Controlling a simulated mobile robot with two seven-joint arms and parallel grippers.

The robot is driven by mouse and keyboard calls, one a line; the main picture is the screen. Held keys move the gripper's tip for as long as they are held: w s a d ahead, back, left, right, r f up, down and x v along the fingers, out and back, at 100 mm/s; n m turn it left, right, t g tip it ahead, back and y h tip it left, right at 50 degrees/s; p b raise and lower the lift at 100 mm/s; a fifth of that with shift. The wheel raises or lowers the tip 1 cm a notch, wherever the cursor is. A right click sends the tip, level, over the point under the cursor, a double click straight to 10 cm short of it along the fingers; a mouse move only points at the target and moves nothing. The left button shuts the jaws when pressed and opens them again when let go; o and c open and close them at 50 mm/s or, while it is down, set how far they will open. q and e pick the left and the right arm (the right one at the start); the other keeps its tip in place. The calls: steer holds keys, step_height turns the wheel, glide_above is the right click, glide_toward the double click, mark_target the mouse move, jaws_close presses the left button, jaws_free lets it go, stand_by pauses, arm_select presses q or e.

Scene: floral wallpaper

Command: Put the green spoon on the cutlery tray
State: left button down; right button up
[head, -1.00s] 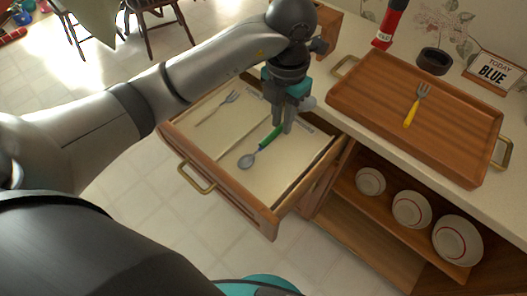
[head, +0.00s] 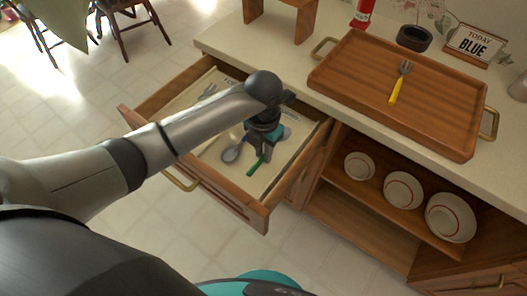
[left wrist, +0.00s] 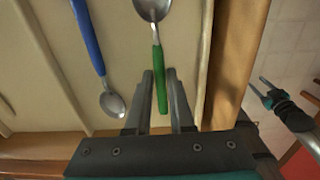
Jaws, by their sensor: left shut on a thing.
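The green spoon has a green handle (head: 257,166) and a metal bowl (left wrist: 152,8). My left gripper (left wrist: 160,95) is shut on its green handle, inside or just above the open drawer (head: 262,212). The handle end points toward the drawer front; the hand hides much of the spoon in the head view. The wooden tray (head: 440,125) with brass handles stands on the counter at the right. A yellow-handled fork (head: 400,82) lies on it. My right gripper (left wrist: 265,90) shows at the right of the left wrist view, open and empty.
A blue-handled spoon (left wrist: 90,40) lies in the drawer beside the green one; its bowl shows in the head view (head: 231,154). A fork (head: 209,90) lies farther left.

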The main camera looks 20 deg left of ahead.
arm_select(q)
steer(key=shift+f, duration=0.2)
steer(key=c, duration=0.8)
jaws_free()
steer(key=shift+r, duration=0.15)
steer(key=shift+w+r, duration=0.1)
steer(key=shift+r, duration=0.3)
step_height(320, 180, up, 11)
steer(key=p, duration=0.2)
steer(key=shift+r+p, duration=0.2)
steer(key=shift+p, duration=0.1)
